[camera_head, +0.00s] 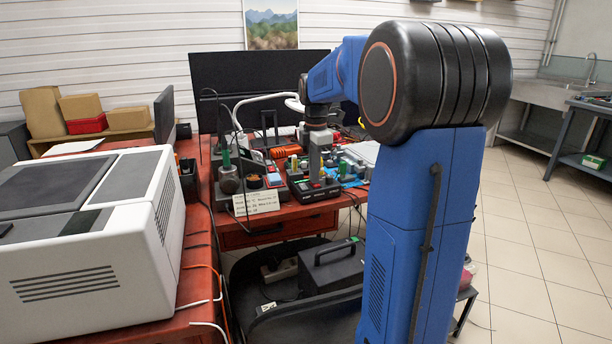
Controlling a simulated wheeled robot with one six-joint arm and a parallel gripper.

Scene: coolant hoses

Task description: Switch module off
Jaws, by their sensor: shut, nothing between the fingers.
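My blue arm reaches over the red bench, and its grey end points down at the middle of the bench. My gripper (315,172) is small in this view; it is shut and empty. It is just above or at a dark box-shaped unit (322,194) with small coloured parts on its top, near the bench's front edge. I cannot tell whether the fingers touch it. I cannot tell for sure which unit is the module, and no switch can be made out. Pale coolant hoses (262,98) curve behind, partly hidden by my arm.
A large white machine (95,240) fills the left. A dark monitor (240,85) stands behind the bench. A handwritten card (258,201) and a soldering-type stand (229,178) are left of the gripper. A black case (331,265) sits below.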

